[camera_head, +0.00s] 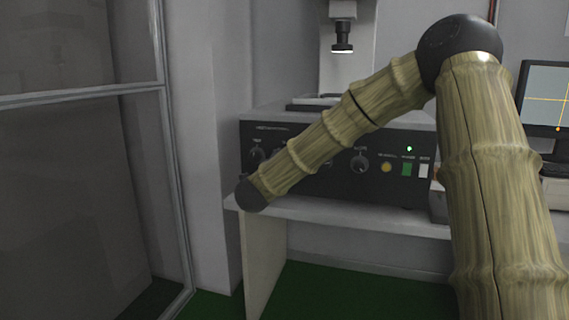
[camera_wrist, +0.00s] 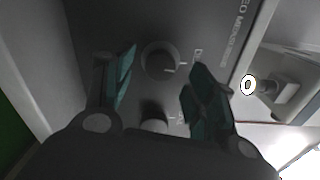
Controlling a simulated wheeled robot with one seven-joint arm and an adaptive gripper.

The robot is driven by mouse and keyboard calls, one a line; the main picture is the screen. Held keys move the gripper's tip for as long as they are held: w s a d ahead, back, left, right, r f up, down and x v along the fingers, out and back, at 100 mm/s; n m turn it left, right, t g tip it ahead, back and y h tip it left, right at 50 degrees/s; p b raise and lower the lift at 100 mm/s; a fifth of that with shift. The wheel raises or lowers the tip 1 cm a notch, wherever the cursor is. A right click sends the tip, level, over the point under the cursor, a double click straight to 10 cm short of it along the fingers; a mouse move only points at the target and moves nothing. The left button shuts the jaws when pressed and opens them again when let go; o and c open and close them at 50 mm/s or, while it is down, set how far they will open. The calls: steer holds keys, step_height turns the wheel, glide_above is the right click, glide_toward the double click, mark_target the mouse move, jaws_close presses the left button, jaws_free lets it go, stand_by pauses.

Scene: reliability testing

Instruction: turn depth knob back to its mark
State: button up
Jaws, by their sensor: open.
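In the wrist view a round dark knob (camera_wrist: 158,58) stands on the dark panel between my fingertips. A label beginning with "D" is beside it, partly covered by my right finger. A short white line shows at the knob's lower right edge, near a pale tick on the panel; I cannot tell whether they line up exactly. My gripper (camera_wrist: 162,66), with teal finger pads, is open around the knob, with a visible gap on either side. In the head view my gripper cannot be made out beyond my arm.
A second knob (camera_wrist: 154,113) sits lower in the wrist view, close to my gripper's base. In the head view the instrument box (camera_head: 330,190) stands on a pale table (camera_head: 385,219); another knob (camera_head: 360,161), a green button (camera_head: 407,169) and a monitor (camera_head: 546,95) are to the right.

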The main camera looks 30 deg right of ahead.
steer(key=v, duration=0.8)
steer(key=shift+s+d, duration=0.1)
steer(key=shift+d, duration=0.05)
